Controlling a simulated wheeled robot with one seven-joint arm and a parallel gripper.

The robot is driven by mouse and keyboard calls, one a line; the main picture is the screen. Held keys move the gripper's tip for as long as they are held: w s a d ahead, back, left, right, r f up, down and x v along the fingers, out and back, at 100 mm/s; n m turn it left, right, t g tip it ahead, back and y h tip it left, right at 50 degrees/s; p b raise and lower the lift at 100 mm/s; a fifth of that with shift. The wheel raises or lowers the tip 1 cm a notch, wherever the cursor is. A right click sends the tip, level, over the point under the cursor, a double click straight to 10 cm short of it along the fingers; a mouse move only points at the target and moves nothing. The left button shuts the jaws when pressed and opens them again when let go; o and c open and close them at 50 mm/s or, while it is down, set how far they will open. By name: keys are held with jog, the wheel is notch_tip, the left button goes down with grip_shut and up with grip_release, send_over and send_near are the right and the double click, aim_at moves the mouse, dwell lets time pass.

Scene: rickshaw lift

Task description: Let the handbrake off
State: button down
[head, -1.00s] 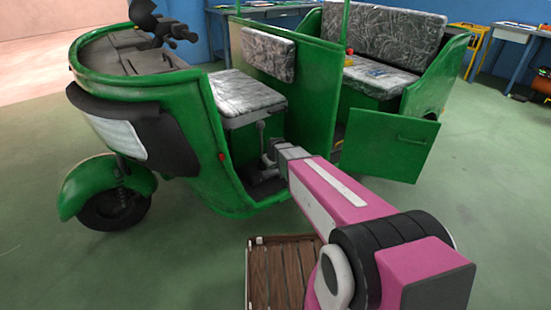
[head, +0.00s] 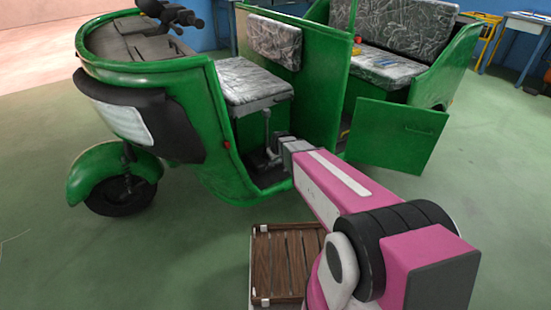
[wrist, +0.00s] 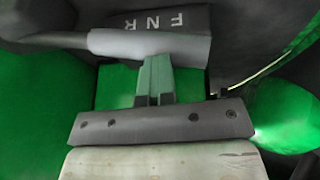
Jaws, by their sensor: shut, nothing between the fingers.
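The green rickshaw (head: 195,100) stands at left and centre in the head view, its driver's compartment open towards me. My arm reaches into it, below the front seat. A small upright lever (head: 266,120) shows there. In the wrist view, a lever with a thick grey grip (wrist: 150,45) lies across the picture, its thin rod running left. My gripper (wrist: 155,62) is shut and empty. Its tips overlap the lower edge of the grip; I cannot tell whether they touch it. In the head view my fingertips are too small to make out.
A dark plate marked F N R (wrist: 165,20) sits just behind the grip. Green body panels flank the wrist view. An open green door (head: 395,138) hangs right of my arm. A slatted wooden crate (head: 285,265) stands on the floor beside my base. The floor at left is clear.

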jog(key=a+v, duration=0.1)
jog(key=v, duration=1.2)
jog(key=shift+s+a, duration=0.3)
jog(key=shift+a, duration=0.25)
jog(key=s+d+m+g+h, duration=0.1)
jog(key=s+d+m+g, duration=0.3)
jog(key=s+d, duration=1.1)
jog(key=shift+s+f+m+g, duration=0.2)
jog(key=shift+s+m+g, duration=0.2)
jog(key=shift+s+m, duration=0.5)
